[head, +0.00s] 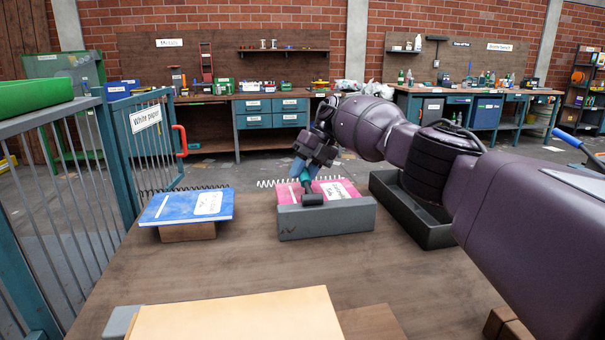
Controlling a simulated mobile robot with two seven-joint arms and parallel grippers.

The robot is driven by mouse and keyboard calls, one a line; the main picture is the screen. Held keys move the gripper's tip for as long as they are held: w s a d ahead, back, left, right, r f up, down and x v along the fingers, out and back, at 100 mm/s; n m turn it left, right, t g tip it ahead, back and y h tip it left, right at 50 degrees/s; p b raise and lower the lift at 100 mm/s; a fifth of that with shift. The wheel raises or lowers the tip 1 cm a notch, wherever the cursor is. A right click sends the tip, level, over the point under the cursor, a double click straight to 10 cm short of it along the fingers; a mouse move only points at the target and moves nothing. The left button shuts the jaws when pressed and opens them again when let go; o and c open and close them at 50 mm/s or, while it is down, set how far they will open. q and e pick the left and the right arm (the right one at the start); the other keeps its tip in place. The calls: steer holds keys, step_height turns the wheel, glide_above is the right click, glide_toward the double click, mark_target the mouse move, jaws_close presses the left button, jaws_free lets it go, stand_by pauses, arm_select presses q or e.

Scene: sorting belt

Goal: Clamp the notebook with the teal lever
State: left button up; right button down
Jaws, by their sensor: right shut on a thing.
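A pink notebook (340,190) with a white label lies at the middle of the table, its near edge at a grey clamp block (325,220). The teal lever (305,184) stands up at the clamp, with a dark part at its foot over the pink cover. My right gripper (304,171) comes down from above and is shut on the teal lever. The gripper partly hides the lever and the notebook's far left part. Another notebook, blue (185,207) with a white label, lies on a brown block at the left. My left gripper is out of view.
A dark open tray (412,210) stands right of the clamp, beneath my right arm. A pale board (240,318) lies at the near edge. A teal-framed gate (147,150) with a red handle borders the left. The tabletop between the clamp and pale board is clear.

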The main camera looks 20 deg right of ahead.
steer(key=c, duration=0.9)
jaws_free()
steer(key=shift+f, duration=0.3)
steer(key=shift+r, duration=0.15)
steer(key=shift+d+r, duration=0.3)
steer(key=shift+r, duration=0.15)
arm_select(q)
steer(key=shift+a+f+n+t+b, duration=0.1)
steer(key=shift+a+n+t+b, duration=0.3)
steer(key=shift+b, duration=0.8)
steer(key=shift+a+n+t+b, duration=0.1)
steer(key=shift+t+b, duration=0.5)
steer(key=shift+b, duration=0.55)
arm_select(e)
steer(key=shift+v, duration=4.8)
steer(key=shift+r, duration=0.1)
